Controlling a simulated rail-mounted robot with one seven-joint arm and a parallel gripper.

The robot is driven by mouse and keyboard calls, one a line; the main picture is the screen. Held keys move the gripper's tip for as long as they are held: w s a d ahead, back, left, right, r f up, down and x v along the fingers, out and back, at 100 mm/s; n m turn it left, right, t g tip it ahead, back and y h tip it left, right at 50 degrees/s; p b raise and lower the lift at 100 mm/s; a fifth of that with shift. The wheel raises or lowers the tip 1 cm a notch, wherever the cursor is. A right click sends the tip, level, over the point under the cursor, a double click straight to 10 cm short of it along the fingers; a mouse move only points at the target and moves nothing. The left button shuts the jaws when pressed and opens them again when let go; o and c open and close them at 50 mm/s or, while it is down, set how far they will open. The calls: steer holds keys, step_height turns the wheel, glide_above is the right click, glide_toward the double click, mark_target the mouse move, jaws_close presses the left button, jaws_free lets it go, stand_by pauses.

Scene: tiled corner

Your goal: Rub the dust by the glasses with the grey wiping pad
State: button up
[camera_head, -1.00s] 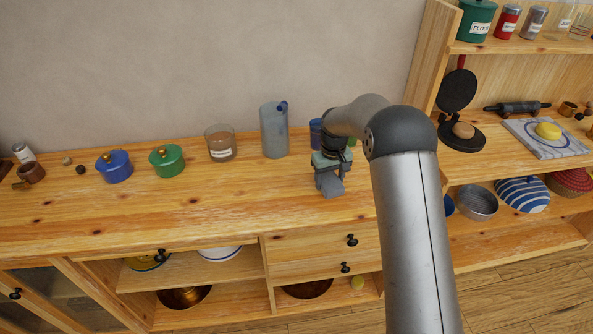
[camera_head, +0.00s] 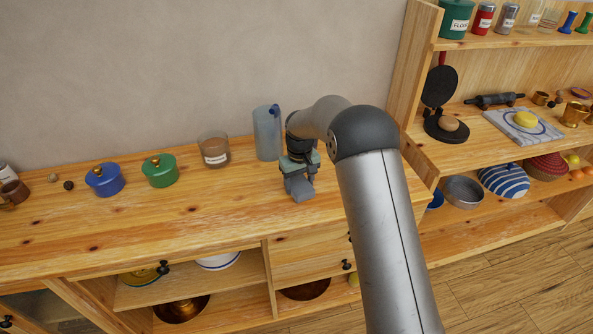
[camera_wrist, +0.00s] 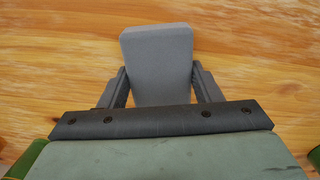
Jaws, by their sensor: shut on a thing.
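My gripper (camera_head: 299,180) is shut on the grey wiping pad (camera_head: 299,188), at the right part of the long wooden counter (camera_head: 230,215), just right of and nearer than the tall blue-grey jug (camera_head: 267,133). In the wrist view the pad (camera_wrist: 158,60) sticks out between both fingers (camera_wrist: 160,92) over bare wood. I cannot tell whether it touches the wood. I make out no dust on the visible counter. No glasses show clearly beside the pad; my arm hides the counter behind it.
A glass jar with a brown filling (camera_head: 214,150), a green pot (camera_head: 159,171) and a blue pot (camera_head: 104,180) stand left along the wall. The counter's front strip is clear. A shelf unit (camera_head: 412,80) rises at the right.

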step_height(320, 180, up, 2)
steer(key=shift+w+r, duration=0.1)
steer(key=shift+r, duration=0.05)
steer(key=shift+d+r+p, duration=0.25)
steer(key=shift+r+p, duration=1.4)
steer(key=shift+r, duration=1.15)
